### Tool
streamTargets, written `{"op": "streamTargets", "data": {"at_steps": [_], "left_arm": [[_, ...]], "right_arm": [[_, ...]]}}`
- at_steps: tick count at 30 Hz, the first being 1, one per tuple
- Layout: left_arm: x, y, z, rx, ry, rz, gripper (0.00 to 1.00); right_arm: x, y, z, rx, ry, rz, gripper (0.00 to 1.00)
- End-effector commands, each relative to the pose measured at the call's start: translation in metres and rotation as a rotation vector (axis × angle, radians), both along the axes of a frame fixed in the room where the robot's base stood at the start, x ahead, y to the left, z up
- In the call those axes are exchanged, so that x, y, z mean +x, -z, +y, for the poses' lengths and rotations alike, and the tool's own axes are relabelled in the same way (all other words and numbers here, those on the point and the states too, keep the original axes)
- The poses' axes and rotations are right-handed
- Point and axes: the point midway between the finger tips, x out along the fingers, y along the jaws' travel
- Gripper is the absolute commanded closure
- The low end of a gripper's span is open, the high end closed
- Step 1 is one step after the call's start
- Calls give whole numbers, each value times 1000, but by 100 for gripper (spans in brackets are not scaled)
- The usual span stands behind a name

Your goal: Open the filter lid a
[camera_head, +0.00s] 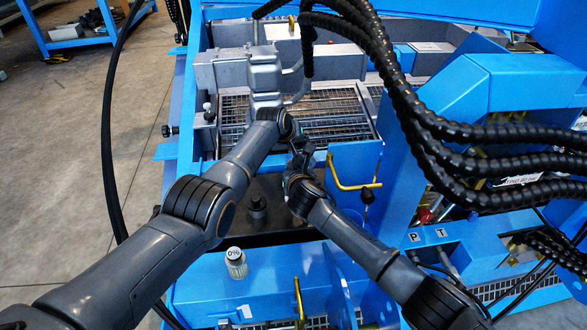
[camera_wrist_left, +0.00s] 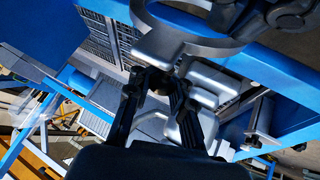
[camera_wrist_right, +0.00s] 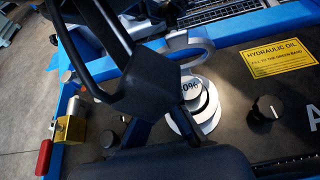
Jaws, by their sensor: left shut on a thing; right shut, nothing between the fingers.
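A silver cap with a marked top (camera_wrist_right: 190,92) stands on a dark panel (camera_wrist_right: 240,125) in the right wrist view. A similar marked cap (camera_head: 235,262) stands on blue metal in the head view; I cannot tell which is filter lid a. My left gripper (camera_head: 294,138) is shut on a grey ring-shaped tool (camera_wrist_left: 195,47). The ring also shows beyond the silver cap in the right wrist view (camera_wrist_right: 188,43). My right gripper (camera_head: 300,165) is shut and empty, just below the left one in the head view. Its fingertips are hard to make out.
A black knob (camera_head: 257,203) stands on the dark panel, left of my right gripper. A yellow hydraulic oil label (camera_wrist_right: 278,57) is on that panel. A yellow handle (camera_head: 355,186) and thick black hoses (camera_head: 430,125) lie to the right. A metal grate (camera_head: 325,115) is behind.

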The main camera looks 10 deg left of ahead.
Motion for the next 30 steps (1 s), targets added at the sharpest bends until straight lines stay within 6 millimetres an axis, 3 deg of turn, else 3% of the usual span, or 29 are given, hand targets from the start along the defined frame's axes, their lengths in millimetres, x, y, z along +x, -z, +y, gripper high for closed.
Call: {"op": "streamTargets", "data": {"at_steps": [1,23,24,27,30], "left_arm": [[1,0,7,8,-7,-2,100],[0,0,6,7,-5,5,100],[0,0,5,6,-4,5,74],[-1,2,5,7,-2,7,56],[-2,4,4,6,-1,11,56]], "right_arm": [[0,-1,1,1,-1,-1,100],[16,-11,1,1,3,-11,100],[16,-11,1,0,4,-11,100],[17,-11,0,0,5,-10,100],[17,-11,-1,0,8,-9,100]]}}
